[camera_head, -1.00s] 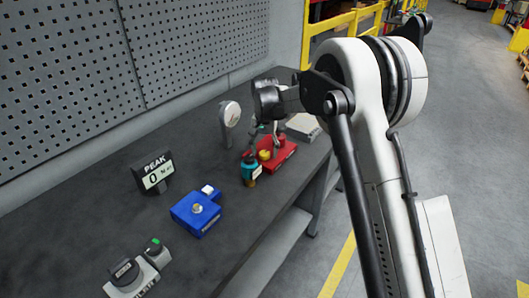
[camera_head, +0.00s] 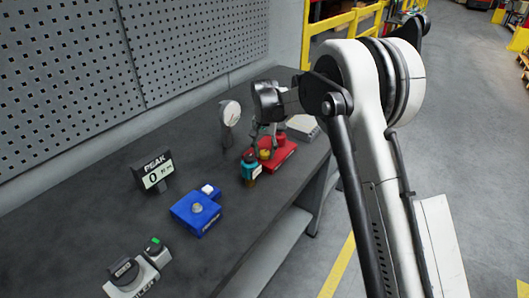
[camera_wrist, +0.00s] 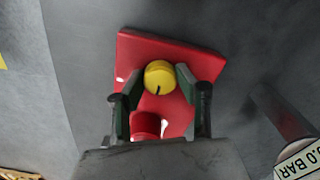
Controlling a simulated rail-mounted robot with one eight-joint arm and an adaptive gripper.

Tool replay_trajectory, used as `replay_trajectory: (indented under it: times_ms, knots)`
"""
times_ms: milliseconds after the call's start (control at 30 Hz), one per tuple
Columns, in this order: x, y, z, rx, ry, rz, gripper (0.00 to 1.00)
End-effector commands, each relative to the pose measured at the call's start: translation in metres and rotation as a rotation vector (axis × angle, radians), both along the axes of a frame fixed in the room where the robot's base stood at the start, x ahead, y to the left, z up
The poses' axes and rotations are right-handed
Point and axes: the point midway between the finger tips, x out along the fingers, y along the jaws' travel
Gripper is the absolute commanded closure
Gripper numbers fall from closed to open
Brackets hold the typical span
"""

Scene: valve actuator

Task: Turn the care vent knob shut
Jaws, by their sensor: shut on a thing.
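A red base (camera_wrist: 185,52) carries a round yellow knob (camera_wrist: 160,73) with a short dark line on its near edge, and a red cylinder (camera_wrist: 146,122) below it in the wrist view. My gripper (camera_wrist: 159,80) has its two fingers on either side of the yellow knob, shut on it. In the head view, my gripper (camera_head: 267,137) comes down from above onto the red base (camera_head: 284,153). The yellow knob (camera_head: 265,154) shows there just under the fingers. No lettering on this base is legible.
A dial gauge (camera_head: 230,113) stands behind the base. A blue block (camera_head: 194,212), a PEAK display (camera_head: 154,174) and a grey device (camera_head: 137,274) are nearer. A pale box (camera_head: 303,127) lies beyond.

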Motion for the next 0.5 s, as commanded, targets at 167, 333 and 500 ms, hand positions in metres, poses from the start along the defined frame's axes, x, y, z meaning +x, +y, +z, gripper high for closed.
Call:
replay_trajectory:
  times_ms: [167, 333, 500]
  knots:
    - [0.0001, 0.0000, -0.0011, 0.000, 0.000, 0.072, 0.94]
    - [0.0000, -0.0002, -0.0017, 0.000, 0.000, 0.195, 0.94]
    - [0.0002, -0.0002, -0.0020, 0.000, 0.000, 0.352, 0.94]
